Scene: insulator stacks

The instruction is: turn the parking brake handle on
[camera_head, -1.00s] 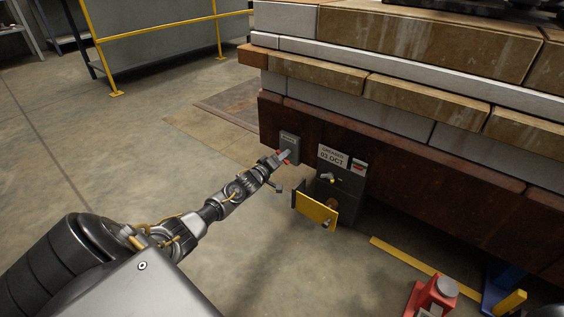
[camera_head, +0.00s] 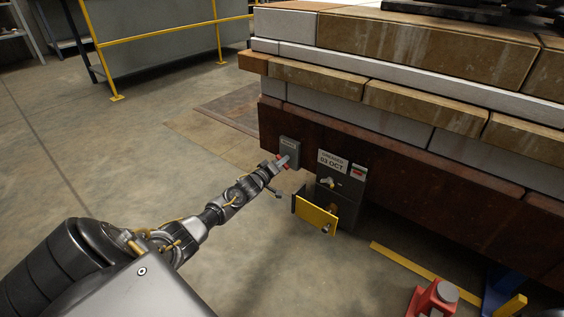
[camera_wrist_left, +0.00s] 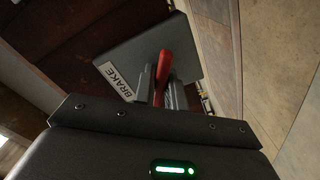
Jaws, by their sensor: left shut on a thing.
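The brake handle is a red lever (camera_wrist_left: 163,68) on a grey box (camera_head: 290,146) with a white label reading BRAKE (camera_wrist_left: 116,80) in the left wrist view. The box is fixed to the dark red-brown side beam (camera_head: 420,197) of the loaded platform. My left gripper (camera_head: 284,161) is shut on the red lever. In the wrist view its two grey fingers (camera_wrist_left: 160,92) stand on either side of the lever, and the lever's tip sticks out past them. Its lower part is hidden by the gripper. My right gripper is not in view.
Right of the brake box is a dark box with a 03 OCT placard (camera_head: 332,161) and an open yellow flap (camera_head: 317,214). Stacked slabs (camera_head: 420,50) lie above the beam. A red stand (camera_head: 433,299) is at the lower right. The floor at the left is clear.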

